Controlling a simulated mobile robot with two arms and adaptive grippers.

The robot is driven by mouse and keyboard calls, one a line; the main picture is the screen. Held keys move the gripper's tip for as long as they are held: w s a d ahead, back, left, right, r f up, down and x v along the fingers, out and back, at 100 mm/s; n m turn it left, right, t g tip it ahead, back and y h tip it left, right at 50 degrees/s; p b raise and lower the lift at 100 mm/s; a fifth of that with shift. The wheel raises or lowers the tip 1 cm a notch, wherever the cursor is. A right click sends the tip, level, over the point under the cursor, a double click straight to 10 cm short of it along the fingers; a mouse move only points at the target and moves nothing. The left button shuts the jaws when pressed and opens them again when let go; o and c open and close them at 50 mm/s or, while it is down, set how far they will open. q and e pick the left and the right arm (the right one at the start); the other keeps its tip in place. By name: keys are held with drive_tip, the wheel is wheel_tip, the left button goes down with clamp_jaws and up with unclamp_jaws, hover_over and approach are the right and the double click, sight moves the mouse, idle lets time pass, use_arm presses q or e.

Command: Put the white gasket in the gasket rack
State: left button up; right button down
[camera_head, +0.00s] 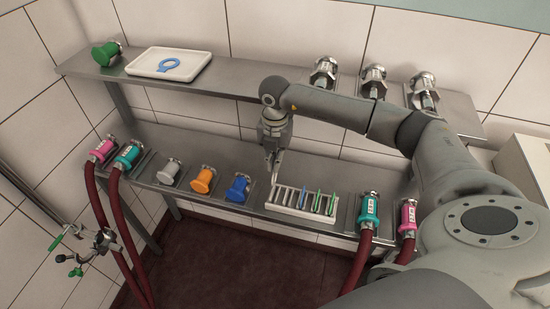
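The gasket rack (291,213) is a pale slotted rack on the lower steel shelf, right of the blue coupling. Several thin gaskets, one blue (303,197) and others green (318,201), stand upright in its middle and right slots. My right gripper (272,174) points down just above the rack's left end. Its fingers look close together, but at this size I cannot tell whether they hold anything. I cannot make out a white gasket for certain. My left gripper is out of view.
On the upper shelf, a white tray (148,64) holds a blue ring gasket (169,64), beside a green coupling (105,53). Metal fittings (325,73) stand at the right. Grey, orange (203,180) and blue (238,188) couplings line the lower shelf; red hoses hang at both ends.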

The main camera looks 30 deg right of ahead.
sight(275, 179)
drive_tip(key=shift+f+b, duration=2.8)
drive_tip(key=shift+f, duration=1.4)
drive_tip(key=shift+f, duration=0.25)
drive_tip(key=c, duration=1.6)
unclamp_jaws()
drive_tip(key=shift+o, duration=0.2)
drive_tip(key=shift+r, duration=0.1)
wheel_tip(275, 179, up, 7)
drive_tip(key=shift+r, duration=0.2)
